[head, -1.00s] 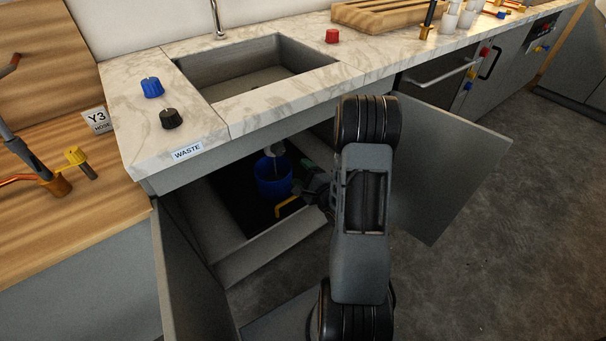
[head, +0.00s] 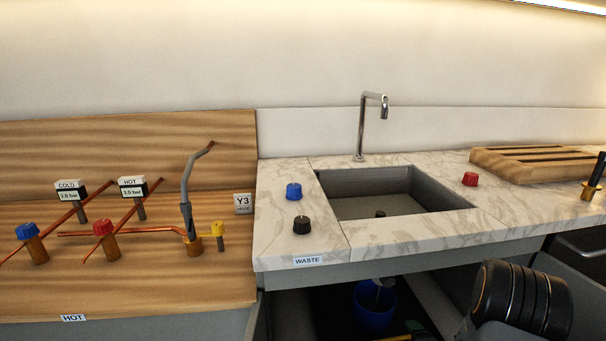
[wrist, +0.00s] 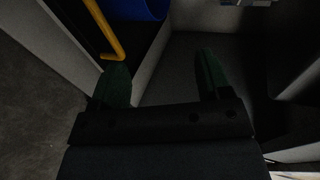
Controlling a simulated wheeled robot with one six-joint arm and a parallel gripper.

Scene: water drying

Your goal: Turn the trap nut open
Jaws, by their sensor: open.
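The trap nut cannot be made out clearly. In the head view, a small grey pipe piece (head: 384,282) hangs under the sink above a blue bucket (head: 373,312). In the wrist view, the bucket (wrist: 146,8) shows at the top edge, and a grey piece (wrist: 246,2) that I cannot identify is cut off at the top right. My gripper (wrist: 160,75) is open and empty inside the low cabinet, its dark green fingers apart. The left finger is close to a yellow bar (wrist: 103,30); I cannot tell whether they touch. The head view does not show the gripper.
The cabinet wall (wrist: 182,65) and open door bound the space around my gripper. Above are the sink (head: 400,190), its faucet (head: 362,125), a blue knob (head: 293,191), a black knob (head: 302,225) and a red knob (head: 470,179). A wooden board (head: 530,163) lies right.

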